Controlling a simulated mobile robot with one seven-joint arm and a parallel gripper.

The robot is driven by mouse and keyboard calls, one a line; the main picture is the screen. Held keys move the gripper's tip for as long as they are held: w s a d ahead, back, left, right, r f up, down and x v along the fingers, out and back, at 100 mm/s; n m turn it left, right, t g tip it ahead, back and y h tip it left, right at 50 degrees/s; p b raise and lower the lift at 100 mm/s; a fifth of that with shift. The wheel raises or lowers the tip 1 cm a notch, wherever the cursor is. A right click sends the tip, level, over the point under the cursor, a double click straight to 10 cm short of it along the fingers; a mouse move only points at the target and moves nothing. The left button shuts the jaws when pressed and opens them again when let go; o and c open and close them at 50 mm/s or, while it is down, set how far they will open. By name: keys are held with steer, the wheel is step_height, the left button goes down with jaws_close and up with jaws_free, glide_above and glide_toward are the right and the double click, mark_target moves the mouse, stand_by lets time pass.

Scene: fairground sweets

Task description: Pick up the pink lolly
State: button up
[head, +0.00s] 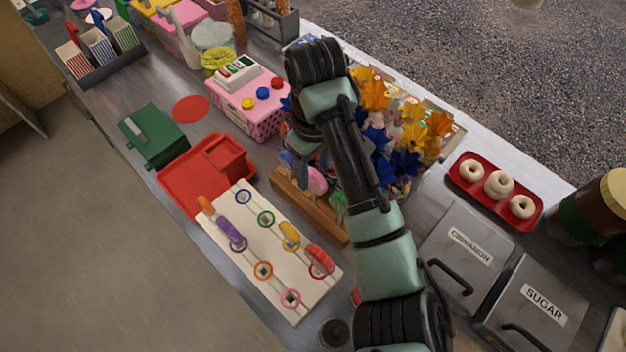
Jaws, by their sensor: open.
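The pink lolly (317,180) stands in a wooden rack (318,213), partly hidden by my arm. A blue lolly (287,160) stands to its left in the rack and a green one (338,202) to its right. My gripper (308,160) is open, reaching down over the rack close to the pink lolly. My arm hides much of it, so I cannot tell whether the fingers are around the lolly or just above it.
A white board (262,278) with coloured rings and several sweets lies in front of the rack. A red tray (182,182) is at its left. Colourful pinwheels (410,135) crowd behind my arm. A pink till (250,100) stands further back.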

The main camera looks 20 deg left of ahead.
mark_target(314, 183)
steer(key=shift+w+a+f+p, duration=0.1)
steer(key=shift+f+p, duration=0.2)
steer(key=shift+f, duration=1.3)
steer(key=shift+w+a+f+p, duration=0.1)
steer(key=shift+f+p, duration=0.2)
steer(key=shift+f, duration=1.25)
jaws_close()
